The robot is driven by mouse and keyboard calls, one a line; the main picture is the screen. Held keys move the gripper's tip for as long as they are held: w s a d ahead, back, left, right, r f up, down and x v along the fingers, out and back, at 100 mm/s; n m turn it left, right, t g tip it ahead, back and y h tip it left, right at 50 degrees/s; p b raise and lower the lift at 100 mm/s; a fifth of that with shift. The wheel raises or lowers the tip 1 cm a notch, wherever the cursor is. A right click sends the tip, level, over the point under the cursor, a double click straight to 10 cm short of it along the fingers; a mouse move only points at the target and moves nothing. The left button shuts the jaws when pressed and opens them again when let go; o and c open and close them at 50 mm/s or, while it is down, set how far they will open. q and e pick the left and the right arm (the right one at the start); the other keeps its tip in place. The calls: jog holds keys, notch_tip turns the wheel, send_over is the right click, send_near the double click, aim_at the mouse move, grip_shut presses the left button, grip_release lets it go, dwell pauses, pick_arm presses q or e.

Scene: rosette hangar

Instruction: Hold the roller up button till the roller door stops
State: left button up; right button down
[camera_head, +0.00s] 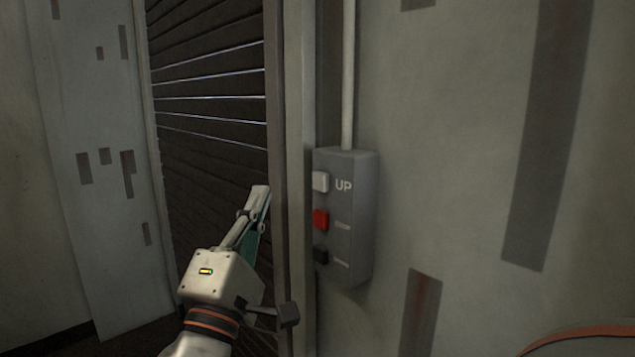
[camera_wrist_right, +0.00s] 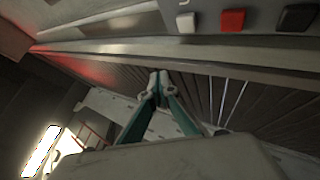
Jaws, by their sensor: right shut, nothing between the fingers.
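A grey control box (camera_head: 354,215) is fixed to the wall right of the door frame. Its white button (camera_head: 320,181) sits at the top beside the word UP, with a red button (camera_head: 320,219) and a black button (camera_head: 320,255) below. The dark slatted roller door (camera_head: 210,90) fills the opening on the left. My right gripper (camera_head: 260,190) is shut and empty, left of the box and apart from it, in front of the door. The right wrist view shows the shut fingertips (camera_wrist_right: 158,78) and the white button (camera_wrist_right: 186,22) beyond them. My left gripper is not in view.
A door frame post (camera_head: 290,130) stands between the gripper and the box. A conduit (camera_head: 348,80) runs up from the box. A patched wall panel (camera_head: 95,150) is at the left. A curved orange-edged thing (camera_head: 585,335) shows at the lower right.

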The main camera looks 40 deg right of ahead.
aim_at(321, 181)
jog(key=d+p, duration=0.1)
jog(key=d, duration=0.7)
jog(key=shift+w+d+p, duration=0.3)
jog(key=shift+w+d, duration=0.05)
jog(key=shift+d, duration=0.1)
dwell(1.2)
jog(key=shift+d, duration=0.3)
